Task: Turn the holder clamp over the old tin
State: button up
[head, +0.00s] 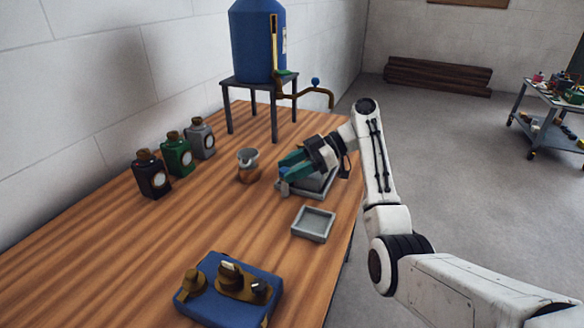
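My gripper (290,171) reaches in from the right above the table, with dark and teal-green parts at its end. It is over a grey tray-like thing (318,188), which it partly covers. A small greyish piece with a bit of blue shows at the fingertips, but I cannot tell whether it is gripped or is the holder clamp. A small square grey open tin (314,223) lies on the table nearer to me, just below the gripper in the picture. It looks empty, and it may be the old tin. Whether the fingers are open or shut cannot be seen.
A copper-and-grey cup (248,165) stands left of my gripper. Three bottles, black (152,175), green (177,155) and grey (201,139), stand along the wall. A blue tank (258,42) with a brass tap sits on a stand behind. A blue box (229,291) with brass fittings is in front.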

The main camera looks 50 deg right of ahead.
jog(key=shift+r+p, duration=0.15)
jog(key=shift+p, duration=0.15)
